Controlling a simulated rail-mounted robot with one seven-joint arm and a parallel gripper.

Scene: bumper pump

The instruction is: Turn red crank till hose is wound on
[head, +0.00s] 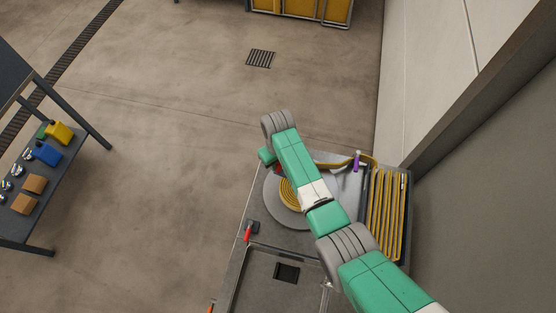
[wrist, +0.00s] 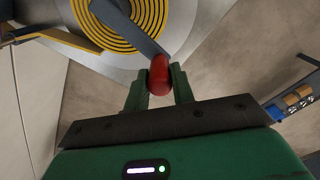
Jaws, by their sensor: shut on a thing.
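The red crank knob (wrist: 158,75) is between the fingers of my gripper (wrist: 159,82) in the wrist view, and the gripper is shut on it. The grey crank arm (wrist: 128,27) runs from the knob over the reel. The yellow hose (head: 289,194) lies in flat coils on the round grey reel (head: 272,207); the coils also show in the wrist view (wrist: 88,25). The free hose runs right past a purple piece (head: 357,160) to a dark tray (head: 407,251) of folded hose. My arm hides much of the reel in the head view.
A wall (head: 400,95) stands close on the right. A shelf (head: 62,185) with cans and boxes is at far left, with open floor between.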

